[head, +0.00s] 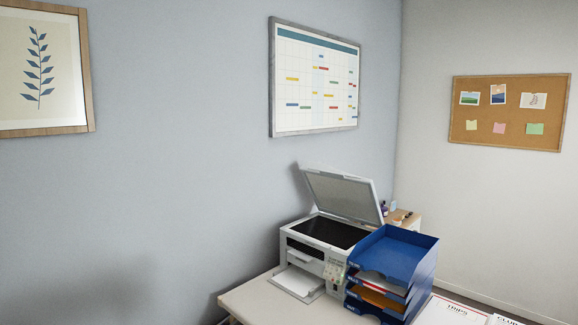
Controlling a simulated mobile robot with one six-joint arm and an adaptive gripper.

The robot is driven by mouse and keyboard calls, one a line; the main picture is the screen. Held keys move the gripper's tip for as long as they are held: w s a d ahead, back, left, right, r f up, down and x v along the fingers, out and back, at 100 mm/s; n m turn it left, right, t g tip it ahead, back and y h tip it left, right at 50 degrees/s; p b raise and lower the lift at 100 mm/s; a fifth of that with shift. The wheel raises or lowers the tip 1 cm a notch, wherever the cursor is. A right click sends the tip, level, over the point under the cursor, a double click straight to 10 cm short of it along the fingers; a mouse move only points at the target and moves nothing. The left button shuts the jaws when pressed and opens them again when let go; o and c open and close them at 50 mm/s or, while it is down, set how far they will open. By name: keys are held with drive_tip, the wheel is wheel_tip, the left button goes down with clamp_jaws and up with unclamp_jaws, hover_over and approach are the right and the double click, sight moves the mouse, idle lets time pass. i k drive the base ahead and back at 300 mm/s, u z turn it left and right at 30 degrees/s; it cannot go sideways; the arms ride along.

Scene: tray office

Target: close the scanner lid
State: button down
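The scanner lid (344,196) stands raised and tilted back at the rear of the white printer-scanner (308,259). Its grey underside faces forward. The dark scanner glass (330,232) lies uncovered below it. A control panel shows on the right of the printer's front, and white paper (297,281) lies in its output tray. My gripper is not in the head view.
A blue stack of letter trays (402,252) holding papers stands close against the printer's right side. Printed sheets (450,311) lie right of it. The pale desk (245,298) is bare left of the printer. A wall is close behind.

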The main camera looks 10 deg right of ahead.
sight(335, 193)
drive_tip(key=u, duration=0.15)
drive_tip(key=i, duration=1.25)
drive_tip(key=z, duration=0.3)
